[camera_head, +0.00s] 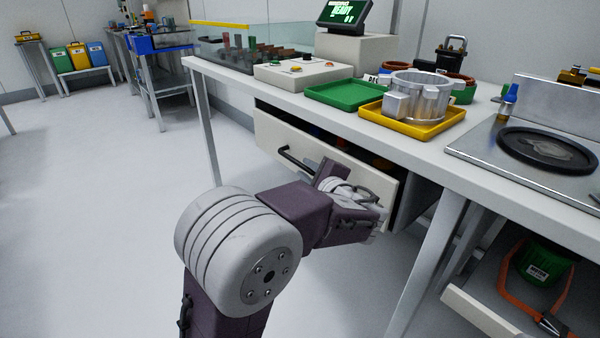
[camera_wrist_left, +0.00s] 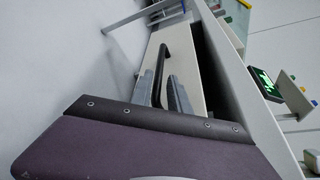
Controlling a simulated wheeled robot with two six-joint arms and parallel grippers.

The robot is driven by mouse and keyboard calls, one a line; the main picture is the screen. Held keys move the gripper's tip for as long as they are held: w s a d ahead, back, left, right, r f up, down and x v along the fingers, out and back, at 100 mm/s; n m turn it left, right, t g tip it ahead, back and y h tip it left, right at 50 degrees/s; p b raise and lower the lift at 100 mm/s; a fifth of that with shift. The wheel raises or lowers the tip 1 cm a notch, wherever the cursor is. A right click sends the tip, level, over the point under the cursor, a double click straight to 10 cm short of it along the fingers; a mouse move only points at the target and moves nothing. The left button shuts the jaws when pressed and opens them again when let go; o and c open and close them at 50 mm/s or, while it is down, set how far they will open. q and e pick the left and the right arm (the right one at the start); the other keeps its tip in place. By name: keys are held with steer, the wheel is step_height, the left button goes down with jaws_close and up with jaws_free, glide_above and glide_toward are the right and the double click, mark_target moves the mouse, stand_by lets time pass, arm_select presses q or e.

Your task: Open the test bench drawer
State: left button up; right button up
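The test bench drawer (camera_head: 330,155) is under the table top, pulled partly out, with dark interior and a few small coloured items showing behind its pale front. It has a black bar handle (camera_head: 297,162). My left gripper (camera_head: 337,175) is at the drawer front, hiding part of it and one end of the handle. In the left wrist view, the handle (camera_wrist_left: 161,65) runs between the two grey fingers (camera_wrist_left: 160,92), which are close on either side of it. The finger contact itself is hard to see. My right gripper is not in view.
On the bench (camera_head: 480,185) are a green tray (camera_head: 343,96), a yellow tray (camera_head: 405,127) with a metal housing (camera_head: 420,92), a control box (camera_head: 300,76) and a lit screen (camera_head: 345,15). A bench leg (camera_head: 428,262) stands right of the drawer. The floor on the left is clear.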

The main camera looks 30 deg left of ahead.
mark_target(302, 167)
arm_select(q)
steer(key=b+x, duration=0.1)
steer(key=x, duration=0.4)
steer(key=shift+a+f, duration=0.1)
jaws_close()
stand_by(1.2)
